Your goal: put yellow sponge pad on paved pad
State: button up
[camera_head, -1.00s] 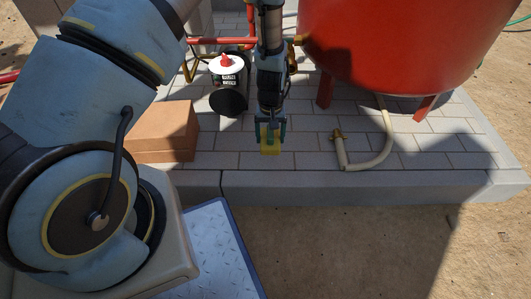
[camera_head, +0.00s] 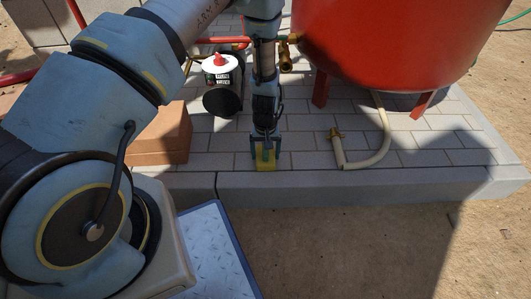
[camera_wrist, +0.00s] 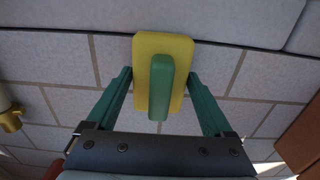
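The yellow sponge pad (camera_head: 265,161) with a green grip bar on top lies on the paved pad (camera_head: 340,185), close to its front edge. In the wrist view the sponge pad (camera_wrist: 185,62) sits between and just beyond my gripper's green fingers (camera_wrist: 158,76). The fingers are spread apart, with a visible gap on each side of the green bar. In the head view my gripper (camera_head: 265,150) points down right over the sponge, low above the paving, and partly hides it.
A reddish-brown block (camera_head: 163,135) stands to the left. A black and white pump with a red cap (camera_head: 221,75) is behind. A red tank (camera_head: 395,40) and a cream hose with brass end (camera_head: 365,160) are to the right. Clear paving lies between sponge and hose.

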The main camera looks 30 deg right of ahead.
jog(key=shift+o, duration=0.9)
jog(key=shift+r, duration=0.1)
